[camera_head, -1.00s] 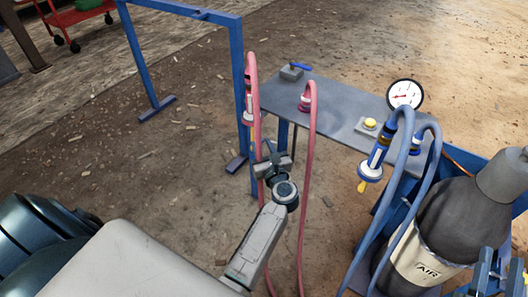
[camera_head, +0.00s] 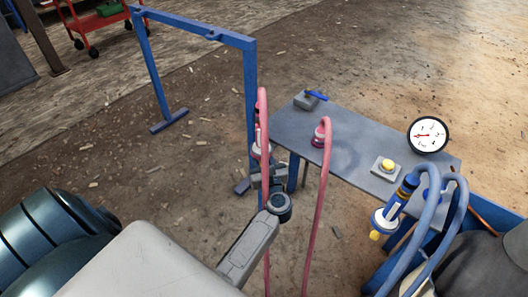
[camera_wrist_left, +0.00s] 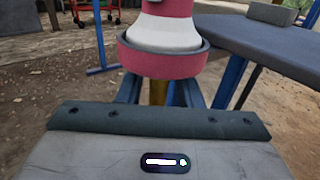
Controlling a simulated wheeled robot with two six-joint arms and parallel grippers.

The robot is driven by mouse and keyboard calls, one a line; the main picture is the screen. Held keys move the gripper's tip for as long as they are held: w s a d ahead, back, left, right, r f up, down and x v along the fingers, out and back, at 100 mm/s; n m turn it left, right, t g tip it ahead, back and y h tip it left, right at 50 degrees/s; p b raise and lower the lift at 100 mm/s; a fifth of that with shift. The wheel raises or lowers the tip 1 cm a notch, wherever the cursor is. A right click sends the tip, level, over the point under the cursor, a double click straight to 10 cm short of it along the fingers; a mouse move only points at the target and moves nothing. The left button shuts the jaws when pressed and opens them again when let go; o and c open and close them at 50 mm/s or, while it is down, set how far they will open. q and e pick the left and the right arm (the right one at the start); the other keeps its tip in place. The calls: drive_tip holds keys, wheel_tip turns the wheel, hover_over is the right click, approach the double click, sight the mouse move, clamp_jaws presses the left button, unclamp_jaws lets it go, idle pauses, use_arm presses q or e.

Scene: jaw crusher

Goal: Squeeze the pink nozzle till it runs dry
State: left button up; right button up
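The pink nozzle (camera_head: 257,150) hangs upright by the blue frame's right post, on a pink hose (camera_head: 264,115). In the left wrist view the nozzle (camera_wrist_left: 162,58) shows large, with a white cone, a dark-rimmed pink collar and a gold tip below. My left gripper (camera_head: 262,178) is just under the nozzle. In the wrist view its fingers (camera_wrist_left: 160,92) stand apart on either side of the gold tip; contact cannot be made out. My right gripper is out of view.
A grey table (camera_head: 345,140) to the right holds a second pink hose fitting (camera_head: 319,137), a yellow button (camera_head: 388,165) and a gauge (camera_head: 428,134). A blue nozzle (camera_head: 385,218) hangs at its front. The blue frame (camera_head: 200,30) stands behind; bare ground lies left.

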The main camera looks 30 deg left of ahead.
use_arm(q)
clamp_jaws()
drive_tip(key=shift+o, duration=0.7)
unclamp_jaws()
drive_tip(key=v, duration=0.7)
drive_tip(key=shift+s, duration=0.2)
